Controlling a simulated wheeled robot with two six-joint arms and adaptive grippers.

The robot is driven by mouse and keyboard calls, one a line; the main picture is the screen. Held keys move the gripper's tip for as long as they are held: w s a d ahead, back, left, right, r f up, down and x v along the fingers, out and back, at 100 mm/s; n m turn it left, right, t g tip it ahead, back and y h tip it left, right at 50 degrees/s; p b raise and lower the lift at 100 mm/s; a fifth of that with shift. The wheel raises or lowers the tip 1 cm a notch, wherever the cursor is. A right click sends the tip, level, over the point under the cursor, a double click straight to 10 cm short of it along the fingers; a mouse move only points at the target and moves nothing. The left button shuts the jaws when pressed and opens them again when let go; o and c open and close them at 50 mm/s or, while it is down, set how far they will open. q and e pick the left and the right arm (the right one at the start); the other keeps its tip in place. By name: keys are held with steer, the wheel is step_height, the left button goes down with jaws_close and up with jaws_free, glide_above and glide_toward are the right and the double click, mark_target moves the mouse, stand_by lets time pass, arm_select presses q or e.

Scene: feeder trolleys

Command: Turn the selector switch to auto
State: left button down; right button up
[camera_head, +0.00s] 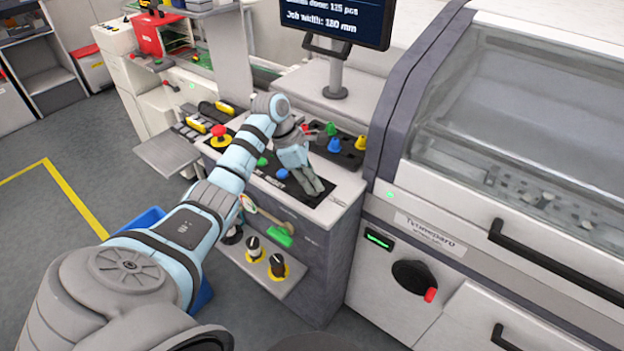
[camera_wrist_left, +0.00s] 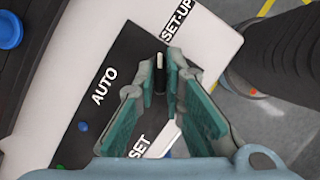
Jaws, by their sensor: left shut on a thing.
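The selector switch (camera_wrist_left: 160,72) shows in the left wrist view as a small dark knob with a white line on it, between my left fingertips. The line runs roughly up the picture, nearer the SET-UP lettering (camera_wrist_left: 179,20) than the AUTO lettering (camera_wrist_left: 104,87), which lies to the left. My left gripper (camera_head: 316,188) is shut on the switch, over the console's sloped panel (camera_head: 345,183); it also shows in the left wrist view (camera_wrist_left: 161,78). In the head view the fingers hide the switch. My right gripper is not in view.
A red emergency button (camera_head: 220,131) and blue, green and yellow knobs (camera_head: 333,144) stand close to the arm. Below are a green-ended lever (camera_head: 280,236) and two black knobs with yellow rings (camera_head: 277,266). A monitor (camera_head: 335,18) rises behind; a glass-covered machine (camera_head: 520,110) stands right.

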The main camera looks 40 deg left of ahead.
arm_select(q)
steer(key=n+p, duration=0.1)
steer(key=n, duration=0.1)
steer(key=n+t+y+p, duration=0.1)
steer(key=n, duration=0.2)
steer(key=shift+s+d+r+p, duration=0.1)
steer(key=shift+d+r+p, duration=0.05)
steer(key=shift+p, duration=0.25)
steer(key=n+t+y+p, duration=0.1)
steer(key=n, duration=0.2)
steer(key=shift+n+y, duration=0.4)
steer(key=shift+d+n+y+p, duration=0.1)
steer(key=shift+n+y+p, duration=0.4)
steer(key=shift+n, duration=0.7)
steer(key=c, duration=1.7)
jaws_free()
steer(key=v, duration=1.1)
steer(key=shift+s+r, duration=0.2)
steer(key=shift+r, duration=0.15)
